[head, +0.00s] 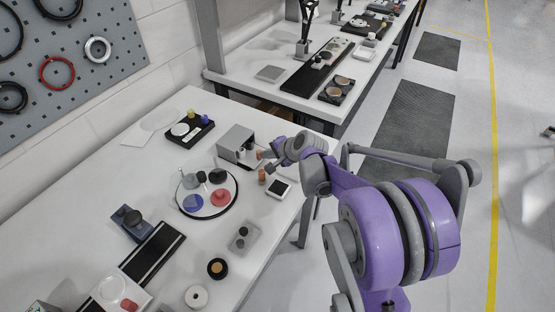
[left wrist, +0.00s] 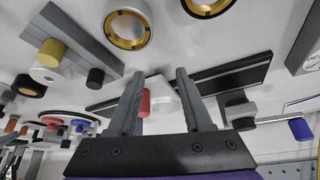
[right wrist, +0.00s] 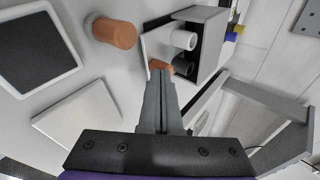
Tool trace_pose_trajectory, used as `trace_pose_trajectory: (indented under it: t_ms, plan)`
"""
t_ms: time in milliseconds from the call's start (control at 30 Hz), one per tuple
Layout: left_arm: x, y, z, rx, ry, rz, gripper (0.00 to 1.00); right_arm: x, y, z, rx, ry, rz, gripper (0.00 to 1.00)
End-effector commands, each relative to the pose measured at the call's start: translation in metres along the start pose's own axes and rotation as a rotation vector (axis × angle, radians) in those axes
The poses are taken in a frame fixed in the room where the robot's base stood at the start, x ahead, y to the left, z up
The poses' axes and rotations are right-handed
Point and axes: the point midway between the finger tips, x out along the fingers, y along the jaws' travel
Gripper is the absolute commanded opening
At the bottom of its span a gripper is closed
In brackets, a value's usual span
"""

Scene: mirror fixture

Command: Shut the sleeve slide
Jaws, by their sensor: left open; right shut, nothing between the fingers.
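A grey box-shaped unit (head: 236,144), which looks like the sleeve slide, stands near the table's right edge. In the right wrist view its grey housing (right wrist: 213,40) is open at the front. A light front plate (right wrist: 155,42) stands out from it, with a white cylinder (right wrist: 184,39) and a dark cylinder in the gap. A copper-coloured knob (right wrist: 160,66) on the plate is partly hidden behind my right fingertips. My right gripper (right wrist: 160,78) is shut and empty, at or close against this knob; contact is unclear. My left gripper (left wrist: 158,74) is open and empty, outside the head view.
A loose-looking copper cylinder (right wrist: 115,31) and a dark-topped white pad (right wrist: 36,50) lie near the unit. A round white tray (head: 228,186) with coloured discs stands left of it. A red knob (left wrist: 145,102) shows beyond my left fingers.

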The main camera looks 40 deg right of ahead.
Motion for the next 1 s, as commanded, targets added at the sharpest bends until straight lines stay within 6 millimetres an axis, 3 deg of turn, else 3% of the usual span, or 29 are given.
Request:
trace_pose_trajectory:
  t_ms: [200, 633, 767, 1000]
  plan:
    - [0.003, 0.000, 0.003, 0.000, -0.003, 0.000, 0.50, 0.029, -0.025, 0.011, -0.002, -0.001, 0.001, 0.00]
    - [0.003, 0.000, 0.003, 0.000, -0.003, 0.000, 0.50, 0.031, -0.029, 0.013, 0.000, -0.002, -0.002, 0.00]
    - [0.003, 0.000, 0.003, 0.000, -0.002, 0.000, 0.50, 0.021, -0.029, 0.012, 0.000, 0.000, -0.001, 0.00]
    - [0.001, 0.000, 0.001, 0.000, -0.001, 0.000, 0.50, -0.025, -0.028, 0.011, 0.002, 0.003, -0.001, 0.00]
